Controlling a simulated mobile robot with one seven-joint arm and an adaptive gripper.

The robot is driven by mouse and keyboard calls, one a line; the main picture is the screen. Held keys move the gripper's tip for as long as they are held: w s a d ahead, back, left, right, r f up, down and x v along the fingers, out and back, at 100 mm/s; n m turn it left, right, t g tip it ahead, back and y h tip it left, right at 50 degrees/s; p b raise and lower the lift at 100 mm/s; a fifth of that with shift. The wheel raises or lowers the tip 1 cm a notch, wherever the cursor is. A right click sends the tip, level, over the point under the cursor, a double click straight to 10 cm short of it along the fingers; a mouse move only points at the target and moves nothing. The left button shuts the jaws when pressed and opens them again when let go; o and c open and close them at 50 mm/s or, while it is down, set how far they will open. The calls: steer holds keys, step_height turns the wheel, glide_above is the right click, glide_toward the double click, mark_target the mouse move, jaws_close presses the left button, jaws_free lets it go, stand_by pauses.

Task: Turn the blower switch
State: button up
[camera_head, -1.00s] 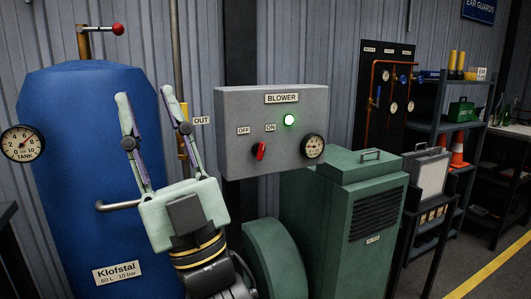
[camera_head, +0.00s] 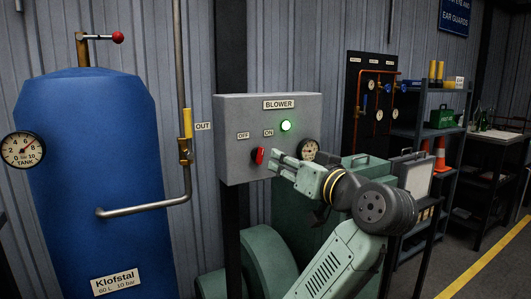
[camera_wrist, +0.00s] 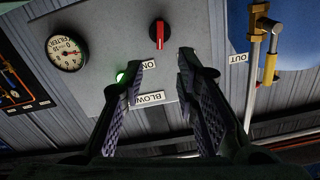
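The blower switch is a red knob (camera_head: 257,156) on the front of a grey box (camera_head: 228,172) labelled BLOWER, below and between the OFF and ON labels. The knob also shows in the wrist view (camera_wrist: 158,33), upright in that upside-down picture. A green lamp (camera_head: 285,126) on the box is lit. My gripper (camera_head: 279,160) reaches in from the right, its fingertips close to the knob's right side. In the wrist view my gripper (camera_wrist: 158,70) is open and empty, with the knob beyond the gap between the fingers. I see no contact with the knob.
A gauge (camera_head: 308,150) sits on the box, just right of my gripper. A blue tank (camera_head: 95,185) with a pipe (camera_head: 187,120) and yellow-handled valve stands to the left. The green blower (camera_head: 262,255) is below. Shelves (camera_head: 425,135) stand at the right.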

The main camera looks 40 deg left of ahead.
mark_target(263, 151)
steer(key=p+x, duration=0.2)
steer(key=x, duration=0.7)
steer(key=shift+w+a, duration=0.1)
steer(key=shift+a, duration=0.2)
jaws_close()
